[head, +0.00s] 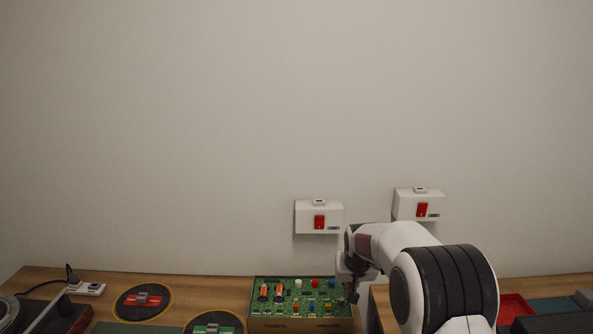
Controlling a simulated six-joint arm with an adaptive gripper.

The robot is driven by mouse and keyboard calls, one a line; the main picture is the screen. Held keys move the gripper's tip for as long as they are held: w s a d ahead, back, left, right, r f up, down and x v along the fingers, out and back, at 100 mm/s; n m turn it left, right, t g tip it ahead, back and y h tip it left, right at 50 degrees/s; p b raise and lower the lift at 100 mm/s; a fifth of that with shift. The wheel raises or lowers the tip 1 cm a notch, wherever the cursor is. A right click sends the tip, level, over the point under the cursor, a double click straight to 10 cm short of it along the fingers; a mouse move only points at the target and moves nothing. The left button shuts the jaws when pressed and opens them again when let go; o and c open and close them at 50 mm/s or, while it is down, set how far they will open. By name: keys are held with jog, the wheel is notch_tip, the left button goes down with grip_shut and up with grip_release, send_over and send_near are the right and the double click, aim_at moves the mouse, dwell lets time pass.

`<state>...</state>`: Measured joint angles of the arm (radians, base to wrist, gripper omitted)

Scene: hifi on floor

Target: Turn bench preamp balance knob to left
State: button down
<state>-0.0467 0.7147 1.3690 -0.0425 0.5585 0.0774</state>
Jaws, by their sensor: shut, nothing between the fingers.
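A box with a green top panel (288,297), which looks like the bench preamp, sits on the wooden bench at bottom centre. Its panel carries several small coloured knobs or buttons, among them a white one (298,284), a blue one (332,283) and a yellow one (327,307). Two orange-and-white parts stand at its left. The labels are too small to read, so I cannot tell which is the balance knob. My gripper (353,297) is shut and empty, pointing down at the panel's right edge. Whether it touches anything is unclear.
Two white wall boxes with red switches (319,222) (422,209) hang behind. Round dark pads (143,312) (214,332) with a red and a green item lie left. A power strip (87,289) lies far left. A red tray (512,308) stands right, partly behind my arm.

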aim_at(341, 301)
jog(key=shift+w+a+r, duration=0.1)
jog(key=shift+a+r, duration=0.4)
jog(key=shift+a, duration=0.3)
jog(key=shift+f, duration=0.1)
jog(key=shift+f, duration=3.4)
jog(key=shift+w, duration=0.25)
jog(key=shift+d, duration=0.25)
jog(key=shift+s, duration=0.1)
